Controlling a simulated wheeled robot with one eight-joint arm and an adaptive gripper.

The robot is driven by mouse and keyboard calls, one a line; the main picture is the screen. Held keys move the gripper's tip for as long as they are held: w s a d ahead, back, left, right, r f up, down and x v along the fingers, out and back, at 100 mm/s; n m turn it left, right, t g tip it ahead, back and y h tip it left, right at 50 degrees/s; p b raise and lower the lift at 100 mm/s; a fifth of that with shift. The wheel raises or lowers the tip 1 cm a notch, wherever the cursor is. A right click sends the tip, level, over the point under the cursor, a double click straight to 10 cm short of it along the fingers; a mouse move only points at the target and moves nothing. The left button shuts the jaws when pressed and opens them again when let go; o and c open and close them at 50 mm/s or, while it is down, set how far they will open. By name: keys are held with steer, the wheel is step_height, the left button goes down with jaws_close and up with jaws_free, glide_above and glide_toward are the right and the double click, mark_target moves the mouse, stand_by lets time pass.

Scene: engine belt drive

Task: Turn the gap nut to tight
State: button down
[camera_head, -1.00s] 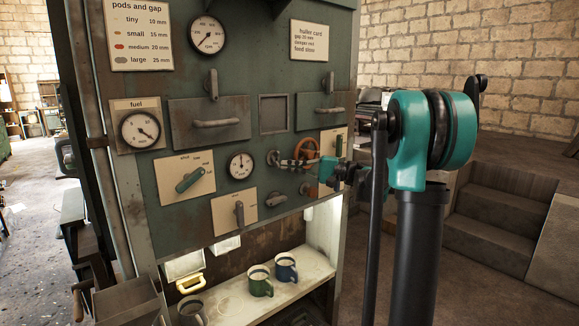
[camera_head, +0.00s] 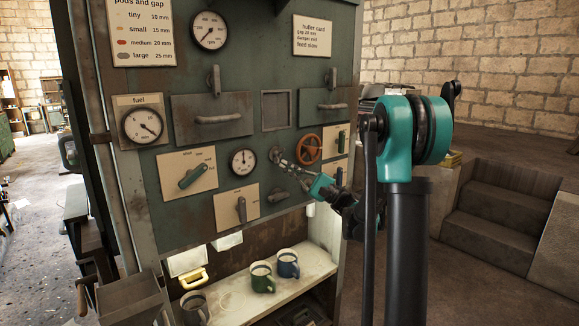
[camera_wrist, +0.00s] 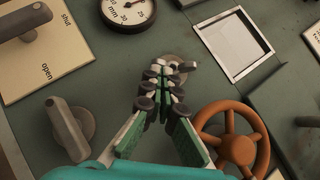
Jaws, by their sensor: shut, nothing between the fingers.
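The gap nut appears to be the small grey round fitting (camera_wrist: 182,66) on the green panel, right of the mm dial (camera_wrist: 128,10) in the wrist view. My gripper (camera_wrist: 165,70) is shut and empty, its fingertips together in front of the nut and hiding part of it. I cannot tell whether they touch. In the head view my gripper (camera_head: 279,159) points up and left at the panel, between the small dial (camera_head: 243,162) and the orange handwheel (camera_head: 309,149).
The orange handwheel (camera_wrist: 234,146) is close at the right of my fingers. A grey lever knob (camera_wrist: 70,128) is at the left, and an open/shut plate (camera_wrist: 75,52) beyond it. Below the panel, a shelf (camera_head: 235,296) holds green (camera_head: 262,278) and blue (camera_head: 288,264) mugs.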

steer(key=m+t, duration=0.3)
steer(key=shift+s+a+f+m, duration=0.15)
steer(key=shift+s+a+m, duration=0.15)
steer(key=shift+a, duration=0.1)
steer(key=shift+s+a, duration=0.35)
steer(key=shift+a, duration=0.1)
steer(key=shift+s+a+r, duration=0.2)
steer(key=shift+s+a, duration=0.1)
steer(key=shift+a, duration=0.15)
stand_by(0.3)
steer(key=v, duration=1.2)
steer(key=shift+f, duration=0.15)
